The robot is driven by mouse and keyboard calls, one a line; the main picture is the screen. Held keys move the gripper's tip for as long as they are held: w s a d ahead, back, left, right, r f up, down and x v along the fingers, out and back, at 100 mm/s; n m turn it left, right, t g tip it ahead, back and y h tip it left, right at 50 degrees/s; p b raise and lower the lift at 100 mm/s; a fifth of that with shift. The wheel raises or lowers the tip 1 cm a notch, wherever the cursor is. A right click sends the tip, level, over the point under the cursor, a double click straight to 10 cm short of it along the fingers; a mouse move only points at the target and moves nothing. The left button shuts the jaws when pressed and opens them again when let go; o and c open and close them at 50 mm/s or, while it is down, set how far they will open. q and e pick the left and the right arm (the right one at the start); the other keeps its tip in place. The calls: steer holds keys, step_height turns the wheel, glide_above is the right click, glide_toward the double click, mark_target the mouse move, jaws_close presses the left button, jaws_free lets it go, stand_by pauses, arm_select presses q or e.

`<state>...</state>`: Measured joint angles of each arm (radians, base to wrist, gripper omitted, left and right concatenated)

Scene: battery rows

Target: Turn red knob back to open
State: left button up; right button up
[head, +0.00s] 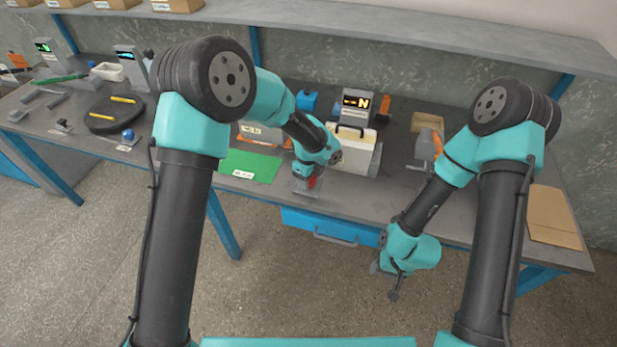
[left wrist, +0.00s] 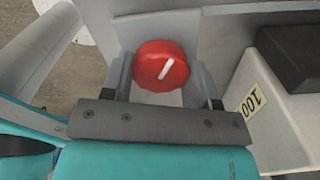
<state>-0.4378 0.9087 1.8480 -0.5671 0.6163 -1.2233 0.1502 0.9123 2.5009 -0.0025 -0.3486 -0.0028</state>
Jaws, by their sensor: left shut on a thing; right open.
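The red knob (left wrist: 161,66) is round with a white pointer line, which slants up to the right in the left wrist view. It sits on a grey mount at the table's front edge, and a bit of its red shows in the head view (head: 312,182). My left gripper (head: 305,182) is over the knob and shut on it; in the left wrist view its fingers (left wrist: 165,88) stand on either side of the knob. My right gripper (head: 387,282) is open and empty, hanging in front of the table.
A pale box (head: 352,160) with a black handle stands right beside the left gripper. A grey device with a lit display (head: 357,103) is behind it. A green mat (head: 250,166) lies to the left. A cardboard sheet (head: 553,217) lies at the right end.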

arm_select(q)
steer(key=n, duration=1.4)
steer(key=shift+w+n, duration=0.1)
steer(key=shift+n, duration=0.2)
steer(key=n, duration=0.4)
steer(key=shift+n, duration=2.6)
steer(key=o, duration=0.9)
